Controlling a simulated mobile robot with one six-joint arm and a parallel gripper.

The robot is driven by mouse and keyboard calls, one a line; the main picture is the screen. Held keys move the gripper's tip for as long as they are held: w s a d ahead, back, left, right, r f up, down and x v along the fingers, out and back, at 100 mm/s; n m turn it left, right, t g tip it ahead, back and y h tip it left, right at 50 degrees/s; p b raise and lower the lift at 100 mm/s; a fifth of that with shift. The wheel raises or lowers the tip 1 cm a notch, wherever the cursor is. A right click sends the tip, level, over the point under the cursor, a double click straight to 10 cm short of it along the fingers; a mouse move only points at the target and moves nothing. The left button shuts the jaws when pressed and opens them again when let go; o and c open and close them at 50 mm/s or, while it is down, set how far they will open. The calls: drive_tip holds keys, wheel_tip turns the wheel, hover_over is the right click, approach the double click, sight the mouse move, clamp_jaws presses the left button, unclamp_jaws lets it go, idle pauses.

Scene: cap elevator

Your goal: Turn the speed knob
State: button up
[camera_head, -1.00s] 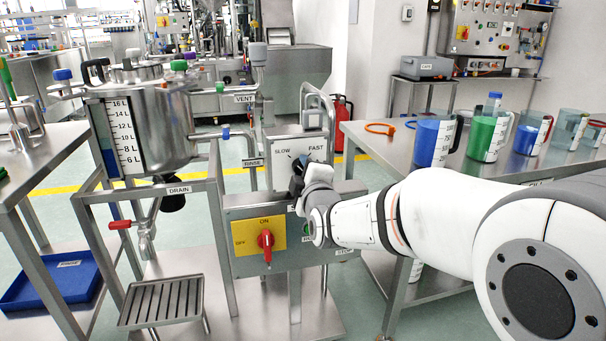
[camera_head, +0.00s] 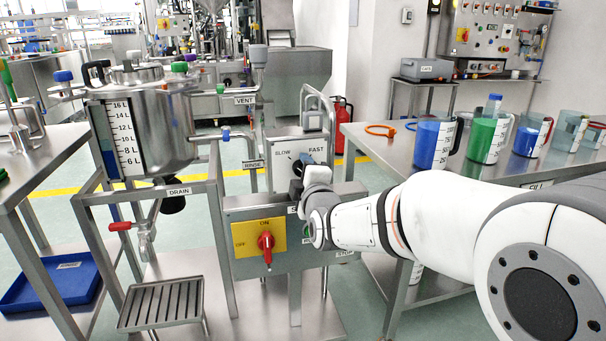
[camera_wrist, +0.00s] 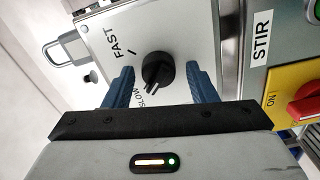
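The black speed knob (camera_wrist: 157,70) sits on a pale panel (camera_wrist: 180,25) marked FAST and SLOW. In the head view the knob (camera_head: 305,158) shows just above my gripper (camera_head: 309,166). In the wrist view my gripper (camera_wrist: 160,75) is open, with one blue finger on each side of the knob. A gap shows between the knob and each finger. The knob's grip ridge points down toward the gripper palm in the wrist view. I cannot tell how deep the fingertips reach along the knob.
A control box with a red switch (camera_head: 266,242) on a yellow plate stands just below my gripper. A steel tank (camera_head: 150,125) is at left. A table with several jugs, one blue (camera_head: 427,143), is at right.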

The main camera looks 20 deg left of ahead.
drive_tip(key=shift+o, duration=0.4)
drive_tip(key=p+v, duration=0.1)
drive_tip(key=v, duration=0.7)
drive_tip(key=shift+p, duration=0.35)
drive_tip(key=shift+a, duration=0.1)
drive_tip(key=s+d+r+m+g+h+p, duration=0.25)
drive_tip(key=d+r+m+p, duration=0.25)
drive_tip(key=d+p, duration=0.4)
drive_tip(key=s+d+r+m+g+h+p, duration=0.1)
drive_tip(key=d+r+m+g+h+p, duration=0.3)
drive_tip(key=d+p, duration=0.4)
drive_tip(key=s+d+r+m+g+h+p, duration=0.1)
drive_tip(key=s+d+r+m+g+p, duration=0.2)
drive_tip(key=s+d+r+m+p, duration=0.2)
drive_tip(key=s+d+r+m+g+h+p, duration=0.2)
drive_tip(key=s+d+r+m+p, duration=0.3)
drive_tip(key=s+d+m+p, duration=0.3)
drive_tip(key=s+d+g+p, duration=0.1)
drive_tip(key=s+p, duration=0.1)
drive_tip(key=s, duration=0.2)
drive_tip(key=shift+s+d, duration=0.2)
drive_tip(key=shift+d, duration=0.15)
